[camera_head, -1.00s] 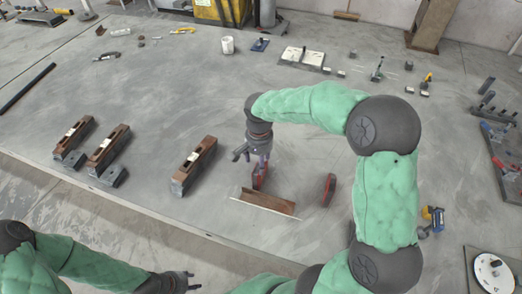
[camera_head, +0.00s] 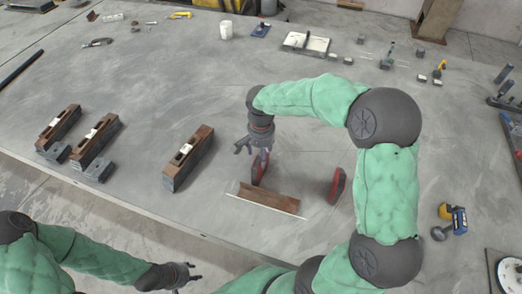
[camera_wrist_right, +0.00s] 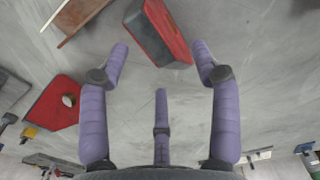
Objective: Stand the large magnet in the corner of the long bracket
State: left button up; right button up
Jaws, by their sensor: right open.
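A second red magnet (camera_head: 338,184) stands right of the bracket; I cannot tell surely which is larger. In the right wrist view, my right gripper (camera_wrist_right: 160,68) is open and empty. The first magnet (camera_wrist_right: 155,32) lies just beyond its fingertips, the second magnet (camera_wrist_right: 50,104) is at left. My left gripper (camera_head: 192,272) looks open and empty at the bottom.
Several brown blocks with pale tops (camera_head: 188,158) stand on the left with grey pieces beside them. A white cup (camera_head: 226,30), a pale plate (camera_head: 305,43) and small tools lie at the back. A blue and yellow tool (camera_head: 454,218) lies right.

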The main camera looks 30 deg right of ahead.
aim_at(260, 170)
notch_tip(260, 170, down, 9)
jog(key=b, duration=0.2)
jog(key=shift+f+b, duration=0.2)
jog(key=shift+b, duration=0.15)
grip_shut()
jog(key=shift+s+a, duration=0.5)
dwell(0.8)
grip_release()
jog(key=shift+r, duration=0.1)
notch_tip(260, 170, up, 12)
jog(key=shift+f, duration=0.1)
dwell(0.4)
